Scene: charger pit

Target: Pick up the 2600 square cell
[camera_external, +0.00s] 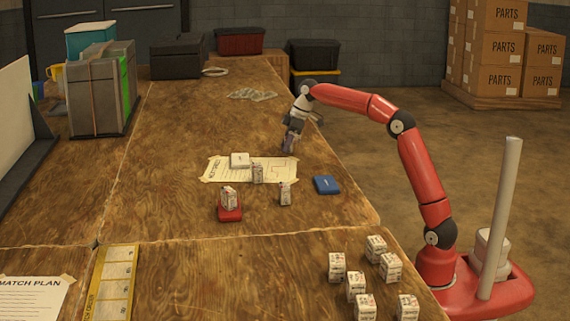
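Small white box-shaped cells with dark print stand on the wooden table; the print is too small to read, so I cannot tell which is the 2600 square cell. One cell (257,173) stands on a taped paper sheet (217,172). Another cell (284,193) stands to its right and nearer. A third cell (229,198) sits on a red holder (230,214). Several more, such as this cell (336,267), stand in a group at the lower right. My gripper (290,146) points down beyond the sheet, apart from these cells; its fingers are too small to read.
A white block (239,160) lies on the sheet. A flat blue item (326,185) lies near the right edge. A yellow strip (112,282) and a "match plan" sheet (32,299) lie at the lower left. Grey bins (100,90) stand at the left. The table's middle front is clear.

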